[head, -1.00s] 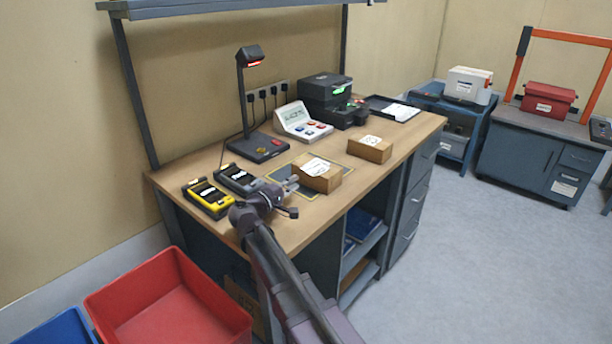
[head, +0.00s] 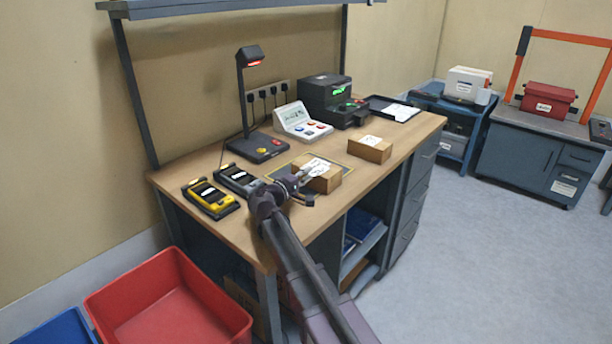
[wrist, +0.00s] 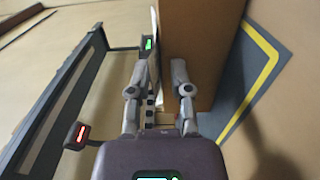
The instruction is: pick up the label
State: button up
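The white label (head: 315,166) lies on top of a brown cardboard box (head: 322,186) on the workbench. In the wrist view the label (wrist: 155,50) shows nearly edge-on along the side of the box (wrist: 190,45). My gripper (head: 303,178) is at the near left side of this box. In the wrist view my gripper (wrist: 158,68) is open, with the label's edge in line with the gap between its fingers. One finger overlaps the box face and the other is out past the label. Whether a finger touches the box or label I cannot tell.
A second labelled box (head: 370,150) stands to the right. A scanner stand (head: 258,146), a control panel (head: 302,122) and a printer (head: 328,100) stand behind. Two handheld devices, one yellow (head: 210,198), lie at the left. A red bin (head: 165,305) is on the floor.

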grip_shut()
notch_tip(320, 180, up, 3)
jog(key=p, duration=0.2)
jog(key=shift+f+p, duration=0.2)
jog(key=shift+p, duration=0.1)
jog(key=shift+s, duration=0.1)
dwell(0.3)
